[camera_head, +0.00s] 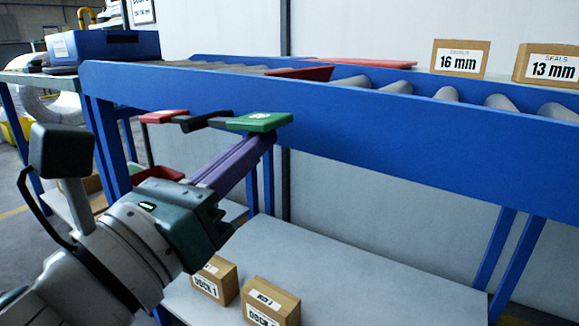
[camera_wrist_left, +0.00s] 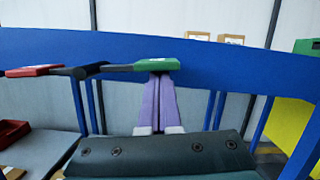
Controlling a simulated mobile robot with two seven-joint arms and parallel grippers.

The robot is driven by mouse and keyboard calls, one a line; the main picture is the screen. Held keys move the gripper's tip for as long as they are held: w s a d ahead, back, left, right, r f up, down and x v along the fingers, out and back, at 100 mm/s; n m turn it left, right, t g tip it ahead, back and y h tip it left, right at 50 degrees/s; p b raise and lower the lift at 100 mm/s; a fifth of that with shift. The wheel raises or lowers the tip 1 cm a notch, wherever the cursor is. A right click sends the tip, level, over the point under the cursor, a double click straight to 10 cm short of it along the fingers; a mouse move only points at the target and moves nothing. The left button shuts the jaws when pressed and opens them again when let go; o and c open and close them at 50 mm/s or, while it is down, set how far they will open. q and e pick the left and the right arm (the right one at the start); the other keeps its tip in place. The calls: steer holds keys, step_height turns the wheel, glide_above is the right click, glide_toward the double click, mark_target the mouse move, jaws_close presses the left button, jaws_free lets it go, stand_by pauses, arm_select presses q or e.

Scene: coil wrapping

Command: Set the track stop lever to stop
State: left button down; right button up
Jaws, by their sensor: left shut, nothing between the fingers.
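The track stop lever (camera_head: 205,120) is a dark bar in front of the blue side rail, with a red pad (camera_head: 165,116) at its left end and a green pad (camera_head: 260,122) at its right end. In the left wrist view the bar runs from a dark hub (camera_wrist_left: 76,73) to the green pad (camera_wrist_left: 155,65). My left gripper (camera_head: 268,136) is shut and empty, its purple fingers together. Its fingertips (camera_wrist_left: 159,78) are right at the green pad, partly hidden behind it; I cannot tell whether they touch. My right gripper is not in view.
The blue roller conveyor (camera_head: 400,130) crosses the view, with a tilted red plate (camera_head: 300,73) among the rollers. A blue bin (camera_head: 100,47) stands at its left end. Boxes marked 16 mm (camera_head: 460,59) and 13 mm (camera_head: 549,65) stand behind. Small cartons (camera_head: 270,302) sit on the lower shelf (camera_head: 375,285).

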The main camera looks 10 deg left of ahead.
mark_target(246, 121)
arm_select(q)
step_height(246, 121, up, 3)
steer(key=n+y+p, duration=0.1)
steer(key=n+p, duration=0.1)
steer(key=n, duration=0.2)
steer(key=shift+f+p, duration=0.15)
steer(key=shift+p, duration=0.2)
steer(key=shift+a+r+n+y+p, duration=0.1)
steer(key=shift+r+n+y+p, duration=0.2)
steer(key=shift+n, duration=0.25)
steer(key=shift+a+r+n+y+p, duration=0.15)
steer(key=shift+n+y+p, duration=0.2)
steer(key=shift+n, duration=0.2)
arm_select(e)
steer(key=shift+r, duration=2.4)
arm_select(q)
steer(key=shift+d, duration=0.1)
